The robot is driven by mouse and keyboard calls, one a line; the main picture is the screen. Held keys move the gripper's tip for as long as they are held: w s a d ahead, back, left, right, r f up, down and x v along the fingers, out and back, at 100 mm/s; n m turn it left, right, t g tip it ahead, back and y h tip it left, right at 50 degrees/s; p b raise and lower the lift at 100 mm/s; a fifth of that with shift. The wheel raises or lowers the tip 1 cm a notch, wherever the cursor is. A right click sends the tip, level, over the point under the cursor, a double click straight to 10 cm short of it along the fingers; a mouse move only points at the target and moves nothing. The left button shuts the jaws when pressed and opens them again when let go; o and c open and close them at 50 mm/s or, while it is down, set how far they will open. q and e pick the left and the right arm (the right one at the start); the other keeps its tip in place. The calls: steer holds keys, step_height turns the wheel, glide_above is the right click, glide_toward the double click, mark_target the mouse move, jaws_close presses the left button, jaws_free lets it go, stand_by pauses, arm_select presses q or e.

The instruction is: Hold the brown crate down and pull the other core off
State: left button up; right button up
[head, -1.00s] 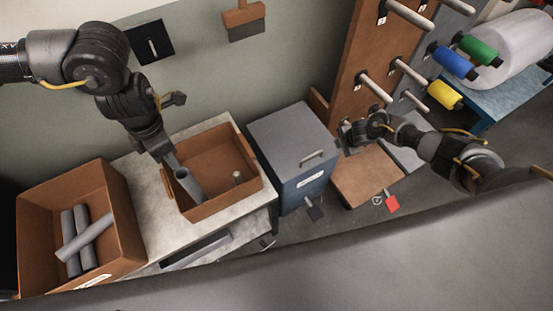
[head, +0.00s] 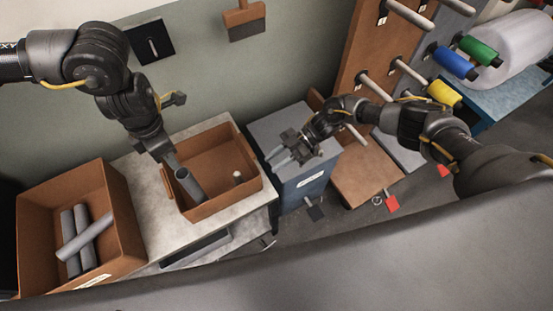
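The brown crate (head: 217,204) stands on a pale worktop. A grey hollow core (head: 189,184) stands tilted inside its left part, and a short pale peg (head: 237,177) stands bare in its right part. My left gripper (head: 172,160) points down at the core's upper rim, touching or very close to it. Its fingertips are too small and dark to tell whether they grip. My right gripper (head: 275,157) is empty, its two fingers apart, above the grey-topped cabinet to the right of the crate.
A larger brown box (head: 118,222) at left holds several grey cores (head: 84,236). The blue-grey cabinet (head: 303,187) stands close beside the worktop (head: 158,222).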

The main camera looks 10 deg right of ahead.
mark_target(248, 182)
steer(key=x, duration=1)
steer(key=shift+s+a+f, duration=0.1)
steer(key=shift+a+f, duration=0.1)
steer(key=shift+a, duration=0.05)
jaws_close()
stand_by(1.1)
